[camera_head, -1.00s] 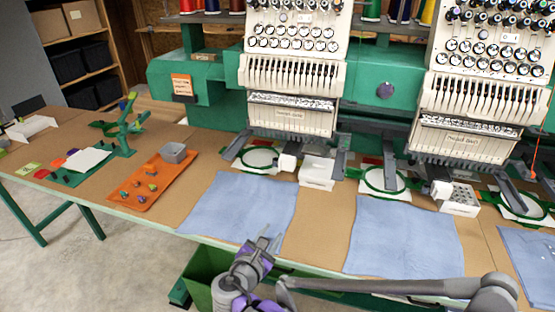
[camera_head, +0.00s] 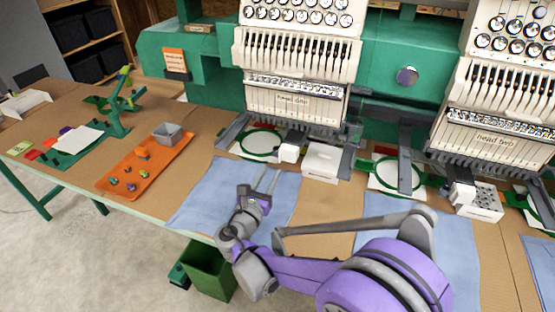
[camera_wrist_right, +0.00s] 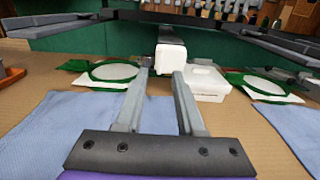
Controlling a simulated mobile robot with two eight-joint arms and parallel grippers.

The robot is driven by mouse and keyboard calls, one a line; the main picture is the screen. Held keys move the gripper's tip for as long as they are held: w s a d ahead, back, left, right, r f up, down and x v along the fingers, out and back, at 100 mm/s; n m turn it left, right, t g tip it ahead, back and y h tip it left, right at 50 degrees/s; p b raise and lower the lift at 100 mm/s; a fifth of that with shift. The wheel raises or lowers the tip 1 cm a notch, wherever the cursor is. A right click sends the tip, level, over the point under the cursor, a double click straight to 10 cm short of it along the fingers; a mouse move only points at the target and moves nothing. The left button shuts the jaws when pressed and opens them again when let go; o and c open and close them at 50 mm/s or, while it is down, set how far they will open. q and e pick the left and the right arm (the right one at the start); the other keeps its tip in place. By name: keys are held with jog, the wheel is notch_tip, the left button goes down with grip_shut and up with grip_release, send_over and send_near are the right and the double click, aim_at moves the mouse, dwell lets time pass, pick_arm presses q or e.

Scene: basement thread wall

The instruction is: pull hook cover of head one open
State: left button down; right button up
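Head one (camera_head: 290,103) of the green embroidery machine stands at the back centre with its label on the front. Below it a small white block (camera_head: 288,153), apparently the hook cover, sits at the front end of the lower arm. It also shows in the right wrist view (camera_wrist_right: 171,57), upright and flush against the dark arm. My right gripper (camera_head: 267,178) is open and empty above the blue cloth, short of the block. In the right wrist view its fingers (camera_wrist_right: 161,72) point at the block, with a gap before it. My left gripper is not in view.
A white box (camera_head: 322,161) stands just right of the block. A green hoop (camera_head: 260,143) lies to its left. Blue cloth (camera_head: 208,195) covers the table's front. An orange tray (camera_head: 122,188) with small parts is at left. Head two (camera_head: 495,145) is at right.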

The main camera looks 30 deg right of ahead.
aim_at(288, 155)
jog(key=x, duration=0.6)
jog(key=shift+w+d, duration=0.15)
jog(key=shift+c, duration=0.3)
grip_shut()
dwell(1.0)
